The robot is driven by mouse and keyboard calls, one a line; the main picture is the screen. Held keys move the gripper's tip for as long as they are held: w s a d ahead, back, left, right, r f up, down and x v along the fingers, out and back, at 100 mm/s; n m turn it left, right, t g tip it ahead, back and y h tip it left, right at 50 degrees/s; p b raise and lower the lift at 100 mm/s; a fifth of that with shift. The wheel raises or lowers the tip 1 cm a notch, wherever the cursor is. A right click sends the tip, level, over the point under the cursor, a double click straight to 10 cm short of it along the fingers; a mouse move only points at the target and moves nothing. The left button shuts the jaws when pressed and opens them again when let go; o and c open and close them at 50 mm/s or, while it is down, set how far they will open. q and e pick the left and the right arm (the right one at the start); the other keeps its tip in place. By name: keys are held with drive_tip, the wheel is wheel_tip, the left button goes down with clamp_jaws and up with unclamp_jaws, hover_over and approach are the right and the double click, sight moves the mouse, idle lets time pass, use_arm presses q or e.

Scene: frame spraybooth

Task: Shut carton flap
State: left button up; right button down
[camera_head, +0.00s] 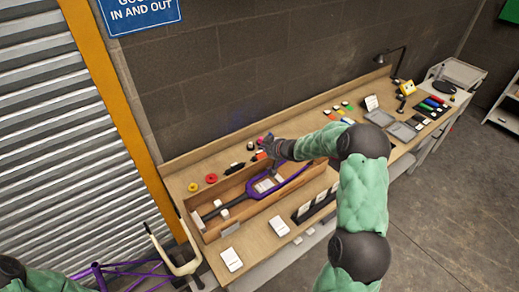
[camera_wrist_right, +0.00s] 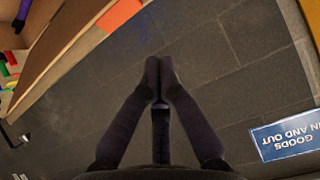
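A long, open cardboard carton (camera_head: 236,184) lies on the wooden bench (camera_head: 215,252). A purple bicycle frame (camera_head: 246,190) with dark and white parts lies in it. No flap lies over the carton's open top; I cannot make out which panel is the flap. My right gripper (camera_head: 266,147) is over the back of the bench, just behind the carton's rear side. In the right wrist view its two fingers (camera_wrist_right: 158,78) meet at the tips with nothing between them. Part of the carton or bench shows at that view's upper left. My left gripper is out of view.
Red (camera_head: 211,178) and yellow (camera_head: 193,187) rolls sit behind the carton. A white card (camera_head: 231,259) and a dark rack (camera_head: 314,207) lie in front. A grey wall rises behind the bench.

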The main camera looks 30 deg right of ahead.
drive_tip(key=x, duration=0.2)
drive_tip(key=d+x, duration=0.1)
drive_tip(key=x, duration=0.2)
drive_tip(key=d+x, duration=0.1)
drive_tip(key=x, duration=0.2)
drive_tip(key=shift+w+f+p, duration=0.15)
drive_tip(key=shift+f+p, duration=0.15)
drive_tip(key=shift+f, duration=0.1)
drive_tip(key=shift+s+f, duration=0.45)
drive_tip(key=shift+s, duration=0.15)
